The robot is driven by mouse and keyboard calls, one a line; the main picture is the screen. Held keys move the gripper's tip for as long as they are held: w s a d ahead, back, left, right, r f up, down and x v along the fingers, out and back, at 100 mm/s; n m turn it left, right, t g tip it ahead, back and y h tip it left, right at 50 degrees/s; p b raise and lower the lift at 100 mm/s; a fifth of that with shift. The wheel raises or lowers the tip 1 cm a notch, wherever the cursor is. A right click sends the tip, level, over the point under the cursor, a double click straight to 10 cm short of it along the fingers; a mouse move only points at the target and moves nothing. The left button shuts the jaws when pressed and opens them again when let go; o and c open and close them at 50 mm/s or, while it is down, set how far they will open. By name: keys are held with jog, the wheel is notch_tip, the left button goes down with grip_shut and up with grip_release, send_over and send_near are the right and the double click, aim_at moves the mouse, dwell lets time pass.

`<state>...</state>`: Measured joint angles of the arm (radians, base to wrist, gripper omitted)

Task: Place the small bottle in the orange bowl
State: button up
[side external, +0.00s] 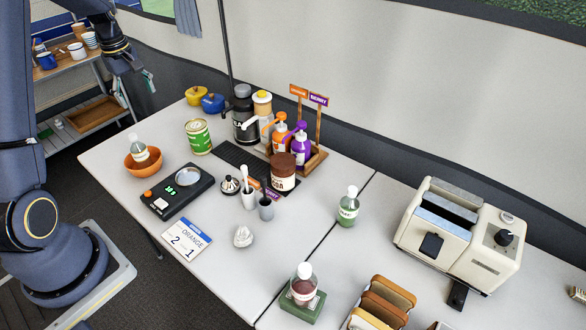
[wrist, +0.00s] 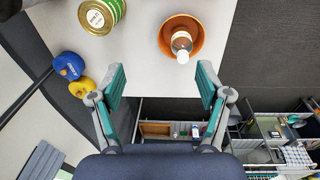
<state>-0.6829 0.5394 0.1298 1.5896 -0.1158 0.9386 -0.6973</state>
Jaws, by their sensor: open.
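The orange bowl (side external: 132,168) stands near the left edge of the table. A small bottle (side external: 139,147) with brown contents and a pale cap is inside it, leaning a little. In the wrist view the bowl (wrist: 167,38) and the bottle (wrist: 182,45) show beyond the fingers. My gripper (side external: 147,82) is raised past the table's far left end, apart from the bowl. In the wrist view my gripper (wrist: 160,85) is open with nothing between its teal fingers. Two similar bottles stand elsewhere: a green one (side external: 347,208) and a brown one (side external: 303,279) on a green block.
A rack with pump bottles (side external: 300,148) stands at the back. A toaster (side external: 460,235) is at right. A shelf (side external: 85,85) stands beyond the table.

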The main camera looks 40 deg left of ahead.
jog(key=d+r+m+t, duration=0.1)
jog(key=d+r+m, duration=0.4)
jog(key=d+r, duration=0.6)
jog(key=s+d+m+t, duration=0.2)
jog(key=s+d+m, duration=0.4)
jog(key=d, duration=0.5)
jog(key=s+d+r+m+t, duration=0.1)
jog(key=s+d+m, duration=0.5)
jog(key=s+d, duration=0.2)
jog(key=d, duration=0.2)
jog(key=shift+d+r+m+t, duration=0.2)
jog(key=shift+d+m+t, duration=0.2)
